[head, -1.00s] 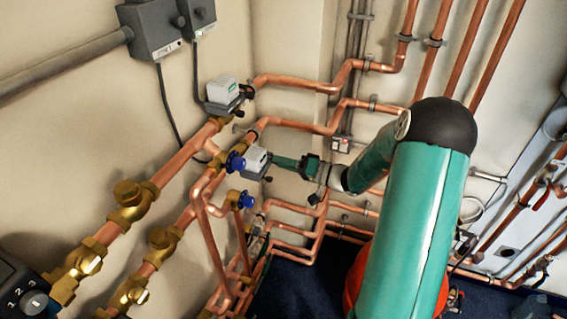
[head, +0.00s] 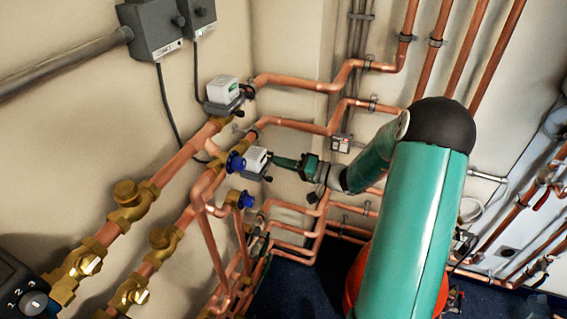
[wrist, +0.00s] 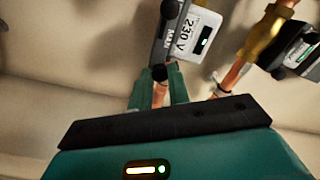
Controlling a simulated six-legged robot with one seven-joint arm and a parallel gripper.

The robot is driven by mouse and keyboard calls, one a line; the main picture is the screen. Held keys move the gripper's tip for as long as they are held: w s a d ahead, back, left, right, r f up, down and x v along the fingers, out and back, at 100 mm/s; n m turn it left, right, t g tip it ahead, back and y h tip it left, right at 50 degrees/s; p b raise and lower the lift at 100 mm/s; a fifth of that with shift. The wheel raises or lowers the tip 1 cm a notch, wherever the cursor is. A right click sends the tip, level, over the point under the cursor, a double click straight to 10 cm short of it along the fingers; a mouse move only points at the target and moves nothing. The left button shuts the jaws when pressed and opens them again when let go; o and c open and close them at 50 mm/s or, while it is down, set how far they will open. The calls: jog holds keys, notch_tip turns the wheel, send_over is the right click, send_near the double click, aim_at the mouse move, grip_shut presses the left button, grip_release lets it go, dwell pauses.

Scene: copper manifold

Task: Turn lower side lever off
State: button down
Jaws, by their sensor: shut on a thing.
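The lower actuator box (head: 256,159), white on a dark grey base, sits on the lower copper pipe run beside a blue knob. In the wrist view this box (wrist: 194,40) shows a "230 V" label. The side lever's small black tip (wrist: 159,73) sticks out from the box's grey base. My gripper (wrist: 158,84) has its two teal fingers on either side of this tip and is shut on it. In the head view my gripper (head: 277,161) reaches the box from the right. The lever is mostly hidden there by the fingers.
A similar upper actuator box (head: 224,90) stands above and left. Blue knobs (head: 236,162) and brass valves (head: 130,196) are close on the left. Copper pipes (head: 300,126) run behind my gripper along the wall. The dark blue floor (head: 300,285) shows below.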

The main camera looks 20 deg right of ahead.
jog(key=shift+m, duration=7.5)
jog(key=c, duration=1.3)
grip_release()
jog(key=v, duration=1.4)
